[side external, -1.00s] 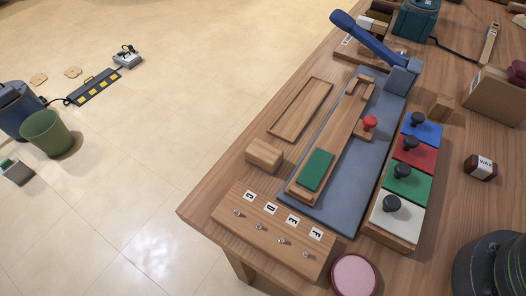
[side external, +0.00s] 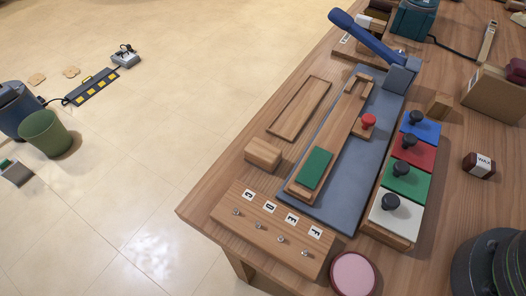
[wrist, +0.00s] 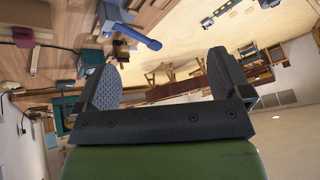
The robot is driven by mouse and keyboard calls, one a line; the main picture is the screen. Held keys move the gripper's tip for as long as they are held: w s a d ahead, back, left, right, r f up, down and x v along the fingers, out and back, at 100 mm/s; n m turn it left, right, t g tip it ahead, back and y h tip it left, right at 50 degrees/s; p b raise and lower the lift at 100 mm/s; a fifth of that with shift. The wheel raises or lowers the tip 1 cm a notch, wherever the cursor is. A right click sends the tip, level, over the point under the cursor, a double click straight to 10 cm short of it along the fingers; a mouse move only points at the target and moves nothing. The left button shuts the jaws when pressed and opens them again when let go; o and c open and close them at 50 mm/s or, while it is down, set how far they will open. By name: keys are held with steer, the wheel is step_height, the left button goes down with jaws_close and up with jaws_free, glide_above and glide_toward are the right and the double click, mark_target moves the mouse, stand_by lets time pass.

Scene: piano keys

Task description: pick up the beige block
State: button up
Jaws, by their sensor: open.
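A light wooden block (side external: 263,154) sits near the table's left edge in the side external view, beside the long board with the green pad. My gripper (wrist: 160,78) shows only in the wrist view. Its two dark ridged fingers are wide apart with nothing between them. The wrist view is tilted towards the room, and neither block can be made out there clearly.
Blue, red, green and white keys with black knobs (side external: 391,201) stand in a row. A blue lever (side external: 362,38) rises at the back. A lettered switch board (side external: 270,232) lies at the front, a shallow wooden tray (side external: 300,108) beyond the left block, and a pink disc (side external: 354,275) at the front edge.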

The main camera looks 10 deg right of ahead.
steer(key=w+a+f+n+g, duration=0.1)
steer(key=w+a+n+g, duration=0.1)
steer(key=w+a+n, duration=0.5)
steer(key=n+g+h, duration=0.3)
steer(key=n+g, duration=0.1)
steer(key=n, duration=1.5)
glide_above(263, 149)
step_height(263, 149, down, 22)
steer(key=shift+f, duration=0.1)
step_height(263, 149, down, 4)
steer(key=shift+r, duration=0.25)
steer(key=shift+f, duration=3.1)
steer(key=c, duration=1)
